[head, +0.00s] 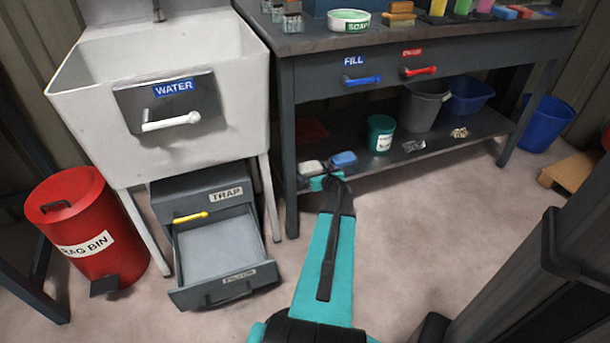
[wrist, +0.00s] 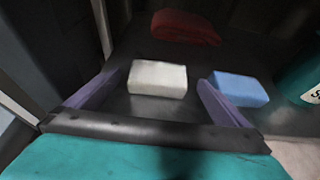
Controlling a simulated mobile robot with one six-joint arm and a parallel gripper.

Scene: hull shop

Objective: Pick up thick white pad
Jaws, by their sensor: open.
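The thick white pad (wrist: 158,78) lies on the dark lower shelf of the bench, near its left end. In the wrist view it sits ahead of my gripper (wrist: 160,88), between the two purple fingers, with a gap on each side. The fingers are apart and hold nothing. In the head view the white pad (head: 311,167) shows just beyond my gripper (head: 326,182), which reaches low to the shelf's front edge.
A blue pad (wrist: 239,88) lies close to the right finger. A red cloth-like item (wrist: 186,27) lies behind. A green tub (head: 380,133) and a grey bucket (head: 424,107) stand farther right on the shelf. The bench leg (head: 289,150) is close on the left.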

